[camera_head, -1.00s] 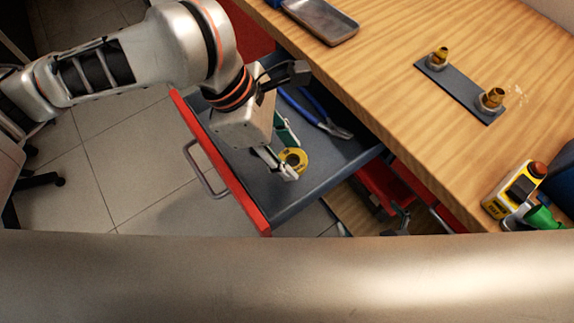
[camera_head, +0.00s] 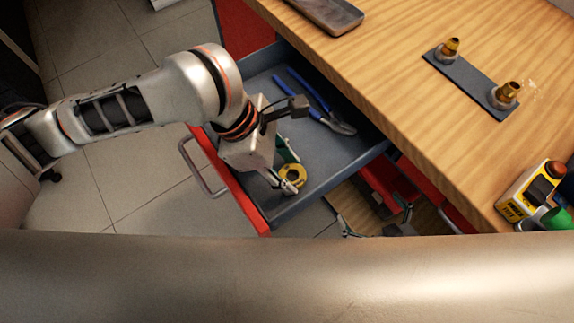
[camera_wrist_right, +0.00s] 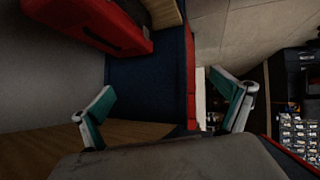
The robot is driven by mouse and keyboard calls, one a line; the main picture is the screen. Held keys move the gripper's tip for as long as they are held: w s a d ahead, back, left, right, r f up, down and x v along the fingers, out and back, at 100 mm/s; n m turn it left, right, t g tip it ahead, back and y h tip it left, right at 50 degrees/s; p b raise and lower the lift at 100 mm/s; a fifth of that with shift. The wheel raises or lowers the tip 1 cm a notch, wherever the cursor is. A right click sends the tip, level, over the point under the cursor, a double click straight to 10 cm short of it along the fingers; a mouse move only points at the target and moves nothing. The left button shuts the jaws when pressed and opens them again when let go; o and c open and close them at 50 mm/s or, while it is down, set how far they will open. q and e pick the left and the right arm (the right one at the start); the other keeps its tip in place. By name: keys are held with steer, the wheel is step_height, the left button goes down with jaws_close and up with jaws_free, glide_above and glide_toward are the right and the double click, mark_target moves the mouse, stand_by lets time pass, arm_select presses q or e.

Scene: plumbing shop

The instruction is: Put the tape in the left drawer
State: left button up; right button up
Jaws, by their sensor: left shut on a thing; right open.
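The tape (camera_head: 293,174), a small yellow ring with a dark centre, is in my left gripper (camera_head: 284,182), which is shut on it. Both are over the near end of the open left drawer (camera_head: 325,182), which has a red front and a dark grey inside. I cannot tell whether the tape touches the drawer floor. My right gripper (camera_wrist_right: 165,108) is open and empty, its two green-padded fingers wide apart in the right wrist view. In the head view, only its fingertips show below the drawer's right side.
Blue-handled pliers (camera_head: 318,105) lie in the drawer beyond the tape. The wooden worktop (camera_head: 410,110) carries a metal tray (camera_head: 325,14), a dark plate (camera_head: 470,80) with two brass fittings and a yellow device (camera_head: 530,192). A red bin (camera_head: 388,185) sits below the worktop edge.

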arm_select(q)
steer(key=o, duration=0.8)
steer(key=shift+f, duration=0.1)
steer(key=shift+o, duration=0.2)
arm_select(e)
steer(key=shift+s+f, duration=0.2)
arm_select(q)
steer(key=shift+r, duration=0.3)
steer(key=p+v, duration=0.3)
steer(key=v, duration=0.8)
steer(key=shift+a+r, duration=0.15)
steer(key=shift+r, duration=0.2)
arm_select(e)
steer(key=shift+s+d+r, duration=0.2)
steer(key=shift+s+r, duration=0.1)
steer(key=shift+r, duration=0.05)
arm_select(q)
steer(key=shift+a, duration=0.1)
arm_select(e)
steer(key=shift+a+r, duration=0.1)
steer(key=shift+a, duration=0.05)
